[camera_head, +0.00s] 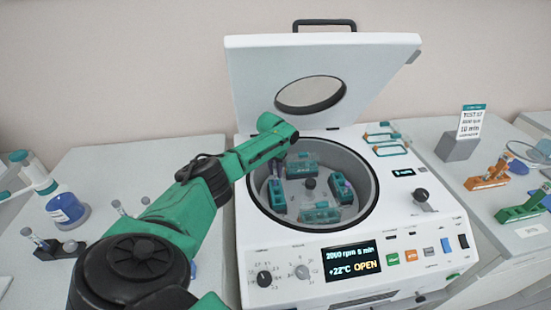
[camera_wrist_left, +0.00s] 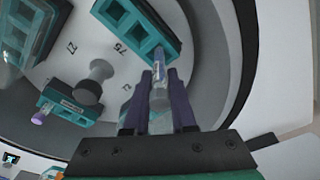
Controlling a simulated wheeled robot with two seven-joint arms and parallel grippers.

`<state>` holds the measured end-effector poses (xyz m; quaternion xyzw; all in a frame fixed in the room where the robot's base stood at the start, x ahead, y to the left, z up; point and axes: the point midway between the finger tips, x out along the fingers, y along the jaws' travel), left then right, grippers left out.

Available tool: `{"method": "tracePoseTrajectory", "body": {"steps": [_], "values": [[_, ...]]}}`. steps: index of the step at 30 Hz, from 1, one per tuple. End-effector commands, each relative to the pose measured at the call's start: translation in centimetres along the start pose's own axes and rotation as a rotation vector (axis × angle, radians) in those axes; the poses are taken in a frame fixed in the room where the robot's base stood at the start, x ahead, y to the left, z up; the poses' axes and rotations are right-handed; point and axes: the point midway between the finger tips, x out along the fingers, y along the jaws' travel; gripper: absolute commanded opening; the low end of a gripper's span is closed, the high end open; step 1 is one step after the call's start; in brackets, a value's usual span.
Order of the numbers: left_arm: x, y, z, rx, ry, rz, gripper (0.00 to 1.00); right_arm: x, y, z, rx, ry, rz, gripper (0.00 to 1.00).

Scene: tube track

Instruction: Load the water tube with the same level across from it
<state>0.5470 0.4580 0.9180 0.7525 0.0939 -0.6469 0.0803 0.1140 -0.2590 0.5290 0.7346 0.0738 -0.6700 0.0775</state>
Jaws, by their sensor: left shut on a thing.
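The centrifuge (camera_head: 400,215) stands with its lid (camera_head: 250,85) up and its display (camera_head: 351,262) reading OPEN. Teal buckets sit around a central hub in its round bowl. A purple-capped tube (camera_head: 342,183) stands in the right bucket; its cap also shows in the left wrist view (camera_wrist_left: 38,118). My left gripper (camera_head: 278,168) reaches into the bowl above the left bucket (camera_head: 277,197). In the left wrist view its purple fingers (camera_wrist_left: 160,80) are shut on a clear tube (camera_wrist_left: 159,97), whose far end meets the edge of a teal bucket (camera_wrist_left: 125,22). I cannot tell whether it is inside. My right gripper is out of view.
The raised lid stands behind the bowl. Several teal frames (camera_head: 385,138) lie on the machine's top right. A sign (camera_head: 471,122) and orange and green holders (camera_head: 489,178) stand on the right table. A blue-labelled bottle (camera_head: 66,208) and small stands occupy the left table.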

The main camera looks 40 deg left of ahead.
Motion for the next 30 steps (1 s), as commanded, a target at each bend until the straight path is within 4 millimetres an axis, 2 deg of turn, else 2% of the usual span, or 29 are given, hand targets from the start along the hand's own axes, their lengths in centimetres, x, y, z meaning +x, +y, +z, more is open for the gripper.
{"method": "tracePoseTrajectory", "body": {"steps": [24,30], "values": [[2.5,0.0,0.3,-0.001,0.0,0.0,0.0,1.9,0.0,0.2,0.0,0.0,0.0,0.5],[2.5,0.0,0.3,-0.001,0.0,0.0,0.0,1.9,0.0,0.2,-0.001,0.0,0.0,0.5]]}}
